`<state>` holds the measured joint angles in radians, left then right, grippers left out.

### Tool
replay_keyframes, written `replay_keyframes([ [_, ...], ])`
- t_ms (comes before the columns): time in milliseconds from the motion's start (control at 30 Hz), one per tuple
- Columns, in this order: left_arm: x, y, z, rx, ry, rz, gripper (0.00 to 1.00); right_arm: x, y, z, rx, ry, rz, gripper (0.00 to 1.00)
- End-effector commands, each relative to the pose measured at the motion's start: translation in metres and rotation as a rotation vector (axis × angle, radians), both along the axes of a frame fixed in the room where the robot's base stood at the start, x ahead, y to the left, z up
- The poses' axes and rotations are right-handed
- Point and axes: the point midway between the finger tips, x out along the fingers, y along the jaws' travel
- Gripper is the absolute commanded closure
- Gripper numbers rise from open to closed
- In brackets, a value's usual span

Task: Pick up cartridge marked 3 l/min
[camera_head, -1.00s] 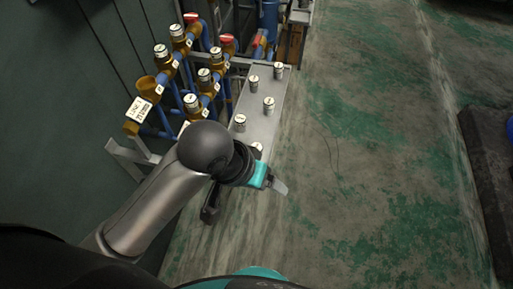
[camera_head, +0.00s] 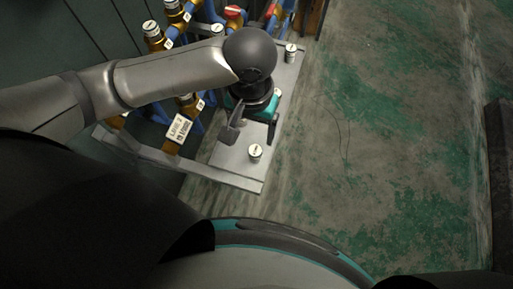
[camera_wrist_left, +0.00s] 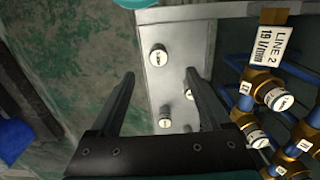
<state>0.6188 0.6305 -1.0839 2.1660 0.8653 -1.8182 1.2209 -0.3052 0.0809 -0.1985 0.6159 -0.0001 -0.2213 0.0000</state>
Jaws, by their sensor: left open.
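Several small white-topped cartridges stand upright on a grey metal shelf (camera_head: 235,168). One cartridge (camera_head: 255,151) is near the shelf's front end and another cartridge (camera_head: 290,52) is toward its far end. My left gripper (camera_head: 252,130) is over the shelf, open and empty, pointing down. In the left wrist view, a cartridge (camera_wrist_left: 158,57) shows between the fingertips, apart from both. Two more cartridges (camera_wrist_left: 190,94) (camera_wrist_left: 165,122) show farther down that picture. Their labels are too small to read, so I cannot tell which is 3 l/min. My arm hides part of the shelf. My right gripper is not in view.
Blue pipes with brass fittings (camera_head: 152,34) and more capped cartridges run along the shelf's left. A white sign (camera_head: 180,128) there reads "LINE 2, 19 l/min" in the left wrist view (camera_wrist_left: 268,48). The green-grey floor (camera_head: 390,120) on the right is open.

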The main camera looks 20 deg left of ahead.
Motion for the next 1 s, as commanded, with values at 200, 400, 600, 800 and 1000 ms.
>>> replay_keyframes([
  [200, 0.000, 0.000, -0.047, 0.001, 0.000, 0.000, 0.19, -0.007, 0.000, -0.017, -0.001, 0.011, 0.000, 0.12],
  [400, 0.001, -0.001, -0.063, -0.001, -0.003, -0.001, 0.19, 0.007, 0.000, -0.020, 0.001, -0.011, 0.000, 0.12],
  [600, 0.006, -0.002, -0.086, 0.000, -0.002, 0.000, 0.19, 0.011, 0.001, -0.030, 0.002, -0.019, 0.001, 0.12],
  [800, 0.008, -0.003, -0.111, -0.001, -0.003, -0.002, 0.19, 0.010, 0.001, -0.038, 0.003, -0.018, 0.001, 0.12],
  [1000, 0.008, -0.003, -0.115, -0.001, -0.004, -0.003, 0.19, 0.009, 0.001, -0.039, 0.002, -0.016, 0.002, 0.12],
])
